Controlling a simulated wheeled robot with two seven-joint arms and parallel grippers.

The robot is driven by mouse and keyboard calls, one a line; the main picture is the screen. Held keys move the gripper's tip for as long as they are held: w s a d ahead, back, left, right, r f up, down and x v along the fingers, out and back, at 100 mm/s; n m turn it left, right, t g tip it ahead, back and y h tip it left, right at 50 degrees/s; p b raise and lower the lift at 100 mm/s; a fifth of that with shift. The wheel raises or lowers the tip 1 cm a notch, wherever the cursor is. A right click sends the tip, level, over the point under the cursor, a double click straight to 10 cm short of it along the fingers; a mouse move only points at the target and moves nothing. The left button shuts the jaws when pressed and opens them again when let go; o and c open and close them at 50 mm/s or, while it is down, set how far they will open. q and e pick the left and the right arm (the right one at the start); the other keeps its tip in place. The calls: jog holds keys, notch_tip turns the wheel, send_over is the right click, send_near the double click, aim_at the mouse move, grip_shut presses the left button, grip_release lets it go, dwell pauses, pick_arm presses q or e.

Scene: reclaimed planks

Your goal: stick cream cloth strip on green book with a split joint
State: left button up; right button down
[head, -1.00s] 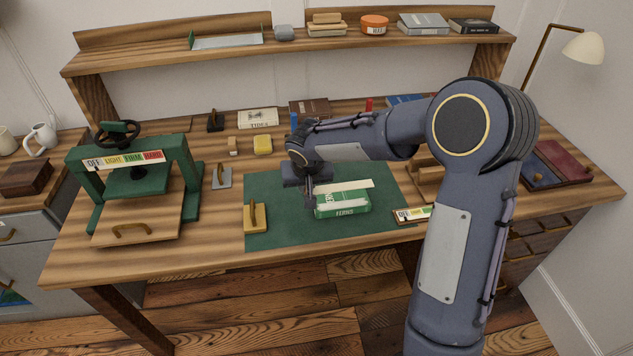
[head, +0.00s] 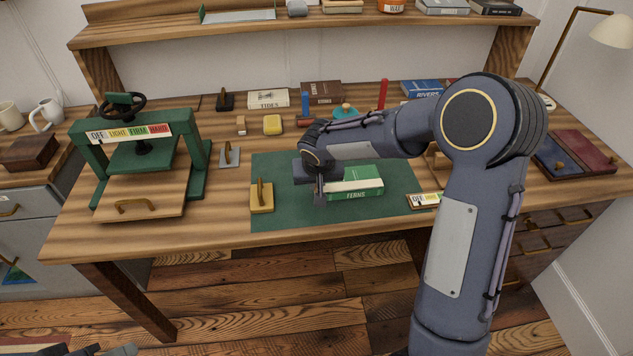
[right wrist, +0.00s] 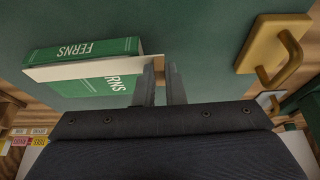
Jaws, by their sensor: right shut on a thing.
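The green book (head: 365,178), lettered FERNS, lies on the dark green mat (head: 280,215). The cream cloth strip (head: 345,186) runs along the book's front upper edge in the head view. In the right wrist view the strip (right wrist: 85,68) lies lengthwise between two lettered green faces of the book (right wrist: 95,92). My right gripper (head: 319,200) is at the book's left end, shut on the strip's end. Its fingertips (right wrist: 160,82) hide part of that end. I cannot tell whether the strip touches the book all along. Dark parts of my left gripper (head: 100,350) barely show at the bottom left.
A yellow block with a handle (head: 262,198) stands on the mat's left edge. A green press (head: 140,155) is further left. A small label board (head: 424,200) lies right of the book. Several blocks, books and tools line the back. The mat's front left is clear.

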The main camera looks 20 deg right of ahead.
jog(key=shift+f+b, duration=0.25)
jog(key=shift+b, duration=0.15)
dwell(0.7)
jog(key=c, duration=1.4)
grip_release()
jog(key=shift+c, duration=0.2)
jog(key=shift+r, duration=0.15)
jog(key=s+d+r+y+p, duration=0.2)
jog(key=s+r+p, duration=0.2)
jog(key=s+r, duration=1.15)
jog(key=s+a+r+n+t+y+p, duration=0.1)
jog(key=s+a+y+p, duration=0.2)
jog(key=s, duration=1.1)
jog(key=shift+s+a, duration=0.3)
jog(key=shift+s, duration=0.1)
